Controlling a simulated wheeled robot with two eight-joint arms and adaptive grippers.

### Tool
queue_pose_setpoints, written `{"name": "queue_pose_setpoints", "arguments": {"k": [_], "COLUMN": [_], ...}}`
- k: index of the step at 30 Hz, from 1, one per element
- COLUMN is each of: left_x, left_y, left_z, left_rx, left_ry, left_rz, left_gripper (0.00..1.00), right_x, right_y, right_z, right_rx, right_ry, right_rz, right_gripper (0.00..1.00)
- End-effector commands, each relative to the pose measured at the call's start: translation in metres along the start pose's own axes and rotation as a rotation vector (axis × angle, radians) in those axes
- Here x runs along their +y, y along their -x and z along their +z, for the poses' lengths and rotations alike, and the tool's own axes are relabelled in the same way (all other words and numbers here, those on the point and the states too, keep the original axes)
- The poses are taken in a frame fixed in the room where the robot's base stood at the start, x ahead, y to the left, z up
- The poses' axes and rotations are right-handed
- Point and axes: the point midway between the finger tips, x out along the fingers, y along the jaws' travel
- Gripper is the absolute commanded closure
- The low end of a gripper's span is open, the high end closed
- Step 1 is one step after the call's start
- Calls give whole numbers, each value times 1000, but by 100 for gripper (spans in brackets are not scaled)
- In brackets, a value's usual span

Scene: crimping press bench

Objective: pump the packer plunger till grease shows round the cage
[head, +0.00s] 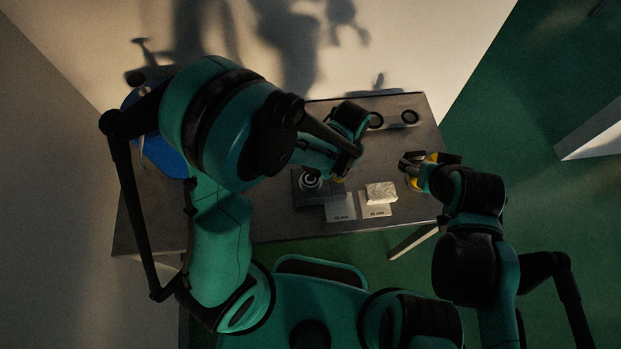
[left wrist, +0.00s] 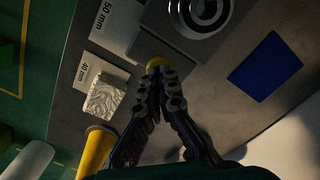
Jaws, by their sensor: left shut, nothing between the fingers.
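A dark square block with concentric rings on top (head: 311,179) stands mid-bench; in the left wrist view the rings (left wrist: 205,12) show close up. I cannot tell which part is the plunger or cage, and no grease is clear.
A crumpled silvery block (head: 381,192) sits by the 40 mm label (head: 376,211), beside the 50 mm label (head: 340,212). A rack with round dark openings (head: 396,111) is at the back. A blue object (head: 160,156) is left; a blue rectangle (left wrist: 265,67) lies on bare bench.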

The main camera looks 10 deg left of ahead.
Motion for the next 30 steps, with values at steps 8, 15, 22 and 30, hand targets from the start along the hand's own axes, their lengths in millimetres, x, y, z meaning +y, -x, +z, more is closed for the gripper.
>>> {"name": "queue_pose_setpoints", "arguments": {"k": [8, 15, 22, 30], "left_x": [0, 0, 0, 0], "left_y": [0, 0, -10, -14], "left_z": [0, 0, 0, 0], "left_rx": [0, 0, 0, 0], "left_ry": [0, 0, 0, 0], "left_rz": [0, 0, 0, 0], "left_gripper": [100, 100, 100, 100], "right_x": [0, 0, 0, 0], "right_y": [0, 0, -8, -13], "right_z": [0, 0, 6, 9], "right_rx": [0, 0, 0, 0], "right_ry": [0, 0, 0, 0], "right_rz": [0, 0, 0, 0], "right_gripper": [30, 30, 30, 30]}}
